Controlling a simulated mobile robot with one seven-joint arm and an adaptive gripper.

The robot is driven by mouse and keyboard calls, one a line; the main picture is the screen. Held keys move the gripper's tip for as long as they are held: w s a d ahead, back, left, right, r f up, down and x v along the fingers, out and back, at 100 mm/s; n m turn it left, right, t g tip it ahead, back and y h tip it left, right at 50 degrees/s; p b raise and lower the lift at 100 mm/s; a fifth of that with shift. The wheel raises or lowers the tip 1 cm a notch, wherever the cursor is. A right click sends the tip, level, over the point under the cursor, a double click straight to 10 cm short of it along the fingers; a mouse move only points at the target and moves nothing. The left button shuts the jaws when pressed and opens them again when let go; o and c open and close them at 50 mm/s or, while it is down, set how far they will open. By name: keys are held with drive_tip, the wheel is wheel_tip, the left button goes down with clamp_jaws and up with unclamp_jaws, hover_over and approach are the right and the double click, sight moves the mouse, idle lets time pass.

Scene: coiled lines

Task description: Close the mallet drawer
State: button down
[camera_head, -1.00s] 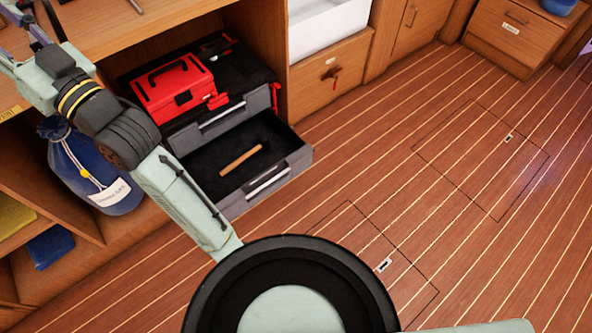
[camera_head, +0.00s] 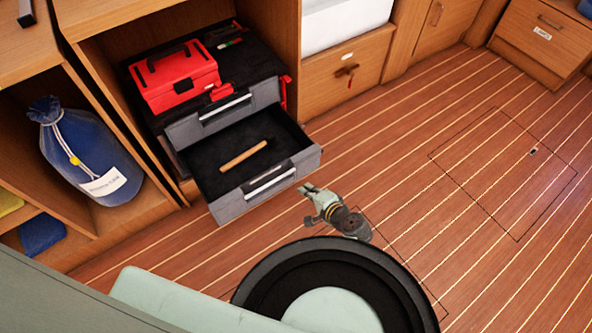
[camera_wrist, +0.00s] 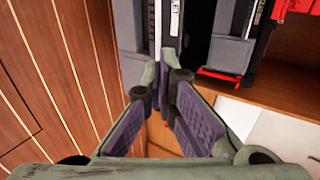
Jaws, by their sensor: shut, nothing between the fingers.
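The mallet drawer (camera_head: 215,178) is the lower grey drawer of a tool chest and stands pulled out. A mallet with a wooden handle (camera_head: 244,156) lies on its black lining; the mallet's head is hard to make out. The drawer's front has a pale handle (camera_head: 268,181). My gripper (camera_head: 306,203) is just to the right of the drawer front, low over the floor, apparently clear of it. In the wrist view its fingers (camera_wrist: 166,62) are shut and empty, pointing at grey drawer parts (camera_wrist: 131,45); contact there cannot be told.
The upper drawer (camera_head: 225,115) sits above, less far out. A red toolbox (camera_head: 177,82) stands on the chest. A blue bag (camera_head: 85,160) sits in the left cubby. A wooden drawer with a key (camera_head: 347,75) is to the right. The plank floor (camera_head: 430,130) is clear there.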

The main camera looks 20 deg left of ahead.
approach(280, 167)
wheel_tip(280, 167, down, 4)
drive_tip(key=w+a, duration=0.1)
drive_tip(key=shift+w+a+r+p, duration=0.2)
drive_tip(key=shift+w+a+p, duration=0.4)
drive_tip(key=shift+w+a, duration=0.8)
drive_tip(key=shift+s+a, duration=0.15)
drive_tip(key=w+a+b, duration=1)
drive_tip(key=w+a, duration=0.5)
drive_tip(key=a, duration=0.4)
drive_tip(key=shift+s, duration=0.1)
